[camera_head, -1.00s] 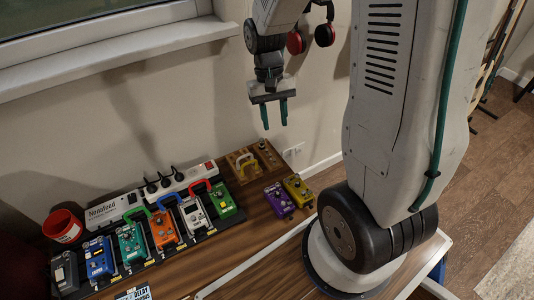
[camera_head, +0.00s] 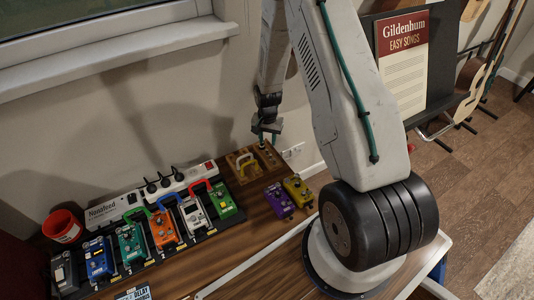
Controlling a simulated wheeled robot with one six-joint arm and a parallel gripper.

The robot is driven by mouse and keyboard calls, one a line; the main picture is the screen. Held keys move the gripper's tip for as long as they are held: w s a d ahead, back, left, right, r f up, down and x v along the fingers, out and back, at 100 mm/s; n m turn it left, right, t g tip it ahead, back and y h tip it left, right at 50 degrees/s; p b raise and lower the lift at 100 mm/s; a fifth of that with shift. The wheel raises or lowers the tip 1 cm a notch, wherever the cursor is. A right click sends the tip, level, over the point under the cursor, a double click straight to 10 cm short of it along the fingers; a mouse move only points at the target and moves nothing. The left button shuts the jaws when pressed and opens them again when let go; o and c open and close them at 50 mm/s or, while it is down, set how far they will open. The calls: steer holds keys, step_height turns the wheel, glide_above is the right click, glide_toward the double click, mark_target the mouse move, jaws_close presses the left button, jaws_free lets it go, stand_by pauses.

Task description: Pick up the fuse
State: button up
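Small fittings stand on the block under and beside the fingertips. I cannot make out which of them is the fuse, as they are tiny and partly behind the fingers. A yellow handle-shaped piece (camera_head: 246,163) stands on the block's left part.
A pedalboard with several coloured pedals, including a green one (camera_head: 223,202), fills the bench's left side. A purple pedal (camera_head: 279,200) and a yellow pedal (camera_head: 298,190) stand in front of the block. A white power strip (camera_head: 114,210) and red cup (camera_head: 62,227) sit further left.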

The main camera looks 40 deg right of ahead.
mark_target(267, 153)
step_height(267, 153, down, 6)
steer(key=shift+w+r, duration=0.1)
jaws_close()
